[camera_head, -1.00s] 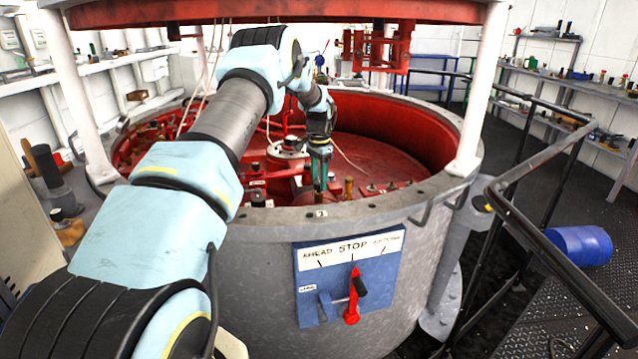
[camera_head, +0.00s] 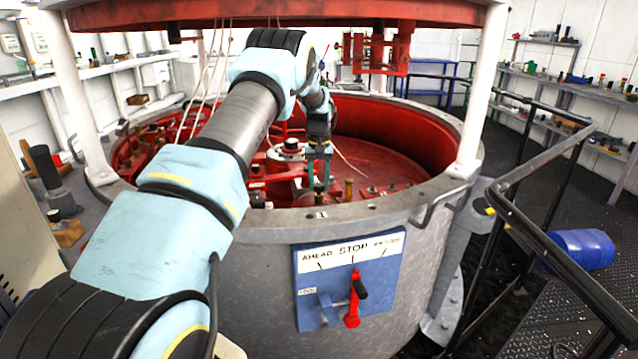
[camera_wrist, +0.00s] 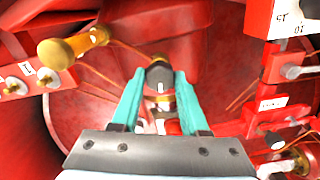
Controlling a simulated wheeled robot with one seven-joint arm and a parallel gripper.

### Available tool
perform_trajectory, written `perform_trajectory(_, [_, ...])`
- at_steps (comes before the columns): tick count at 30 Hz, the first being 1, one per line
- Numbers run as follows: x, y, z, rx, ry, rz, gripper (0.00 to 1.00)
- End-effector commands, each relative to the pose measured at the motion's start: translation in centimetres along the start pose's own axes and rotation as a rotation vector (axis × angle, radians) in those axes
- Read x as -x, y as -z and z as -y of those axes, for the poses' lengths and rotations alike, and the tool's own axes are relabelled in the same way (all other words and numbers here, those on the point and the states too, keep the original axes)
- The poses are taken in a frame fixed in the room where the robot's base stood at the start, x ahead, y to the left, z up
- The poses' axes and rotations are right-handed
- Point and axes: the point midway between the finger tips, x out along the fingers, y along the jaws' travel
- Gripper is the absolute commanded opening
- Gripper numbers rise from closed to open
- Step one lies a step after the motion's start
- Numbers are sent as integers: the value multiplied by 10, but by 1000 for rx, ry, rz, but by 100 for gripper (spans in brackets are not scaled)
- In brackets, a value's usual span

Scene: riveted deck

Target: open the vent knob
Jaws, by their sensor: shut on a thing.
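The vent knob (camera_wrist: 159,74) is a dark round cap on a pale and brass stem, inside the red drum. In the wrist view it sits between the tips of the teal fingers of my gripper (camera_wrist: 159,88), which is shut on it.
A brass knob (camera_wrist: 60,52) stands at upper left in the wrist view. Red brackets with labels and small levers (camera_wrist: 285,100) crowd the right. The grey drum rim (camera_head: 370,212) rises before my gripper. A blue lever panel (camera_head: 350,280) is on the drum's outside.

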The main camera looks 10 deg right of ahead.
Motion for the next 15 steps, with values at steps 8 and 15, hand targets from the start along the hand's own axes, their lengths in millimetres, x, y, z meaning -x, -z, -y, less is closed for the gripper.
perform_trajectory(8, [1,0,0,100,-1,-2,0])
perform_trajectory(15, [1,0,0,123,-1,-2,0])
